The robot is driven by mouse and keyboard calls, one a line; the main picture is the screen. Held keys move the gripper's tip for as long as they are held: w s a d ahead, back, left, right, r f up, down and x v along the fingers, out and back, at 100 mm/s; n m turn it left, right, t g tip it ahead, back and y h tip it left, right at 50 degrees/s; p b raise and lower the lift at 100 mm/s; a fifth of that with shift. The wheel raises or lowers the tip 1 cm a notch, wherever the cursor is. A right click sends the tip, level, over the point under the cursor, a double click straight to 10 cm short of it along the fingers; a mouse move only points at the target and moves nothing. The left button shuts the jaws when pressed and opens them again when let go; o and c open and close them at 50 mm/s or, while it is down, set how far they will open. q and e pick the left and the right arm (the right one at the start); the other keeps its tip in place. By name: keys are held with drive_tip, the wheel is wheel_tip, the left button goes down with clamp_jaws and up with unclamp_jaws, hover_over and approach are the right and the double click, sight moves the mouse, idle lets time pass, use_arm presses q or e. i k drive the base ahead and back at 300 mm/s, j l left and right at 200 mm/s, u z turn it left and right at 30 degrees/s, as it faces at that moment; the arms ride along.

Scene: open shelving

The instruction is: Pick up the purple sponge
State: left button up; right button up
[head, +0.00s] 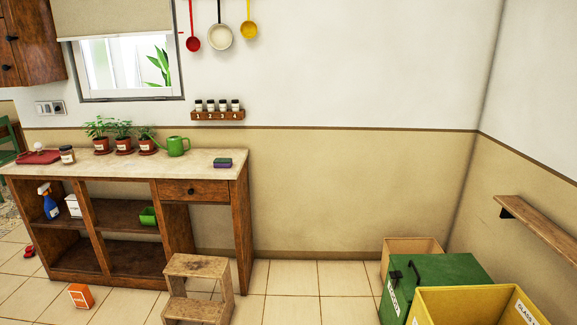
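The purple sponge (223,164) lies flat on the counter top at its right end, near the back edge. It looks purple with a dark green or dark top layer. Neither of my grippers shows in the head view.
The wooden counter (205,172) holds a green watering can (178,147), potted plants (124,144), a jar (67,155) and a red tray (40,157). A wooden step stool (199,267) stands before it. Green (440,270) and yellow (470,305) bins stand at right. Floor between is clear.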

sight(219, 162)
drive_tip(key=i+u, duration=0.15)
drive_tip(key=i, duration=0.45)
drive_tip(key=i+l+u, duration=0.15)
drive_tip(key=i, duration=0.4)
drive_tip(key=i+l+u, duration=0.15)
drive_tip(key=i, duration=0.4)
drive_tip(key=l, duration=0.05)
